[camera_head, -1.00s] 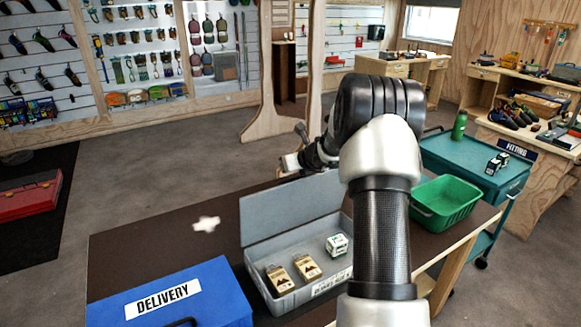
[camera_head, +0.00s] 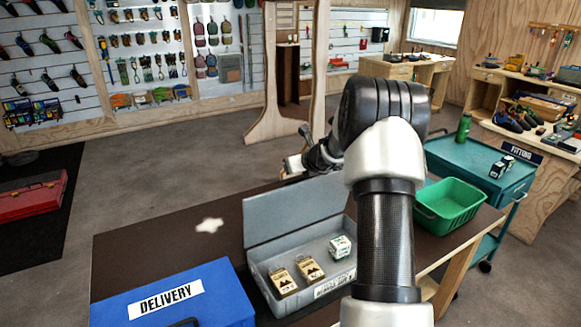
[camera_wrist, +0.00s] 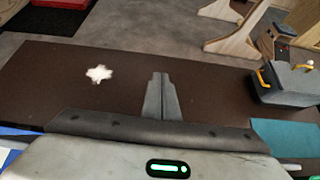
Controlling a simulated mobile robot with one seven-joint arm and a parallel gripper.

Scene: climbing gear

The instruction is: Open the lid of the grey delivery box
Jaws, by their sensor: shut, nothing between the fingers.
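The grey box (camera_head: 263,277) stands on the dark table in the head view. Its lid (camera_head: 292,210) stands raised at the back, so the inside shows. Two tan packages (camera_head: 310,269) and a white-and-green cube (camera_head: 340,246) lie in it. The print on its front label is too small to read. My gripper (camera_head: 292,165) is beyond the raised lid, apart from it as far as I can tell, and partly hidden by my arm. In the wrist view my gripper (camera_wrist: 162,97) has its fingers together, empty, over the table.
A blue box (camera_head: 222,287) marked DELIVERY is left of the grey box. A green bin (camera_head: 449,205) is to the right. The table (camera_head: 150,245) bears a white patch (camera_head: 209,225). The wrist view shows a grey thing (camera_wrist: 292,88) with an orange handle at right.

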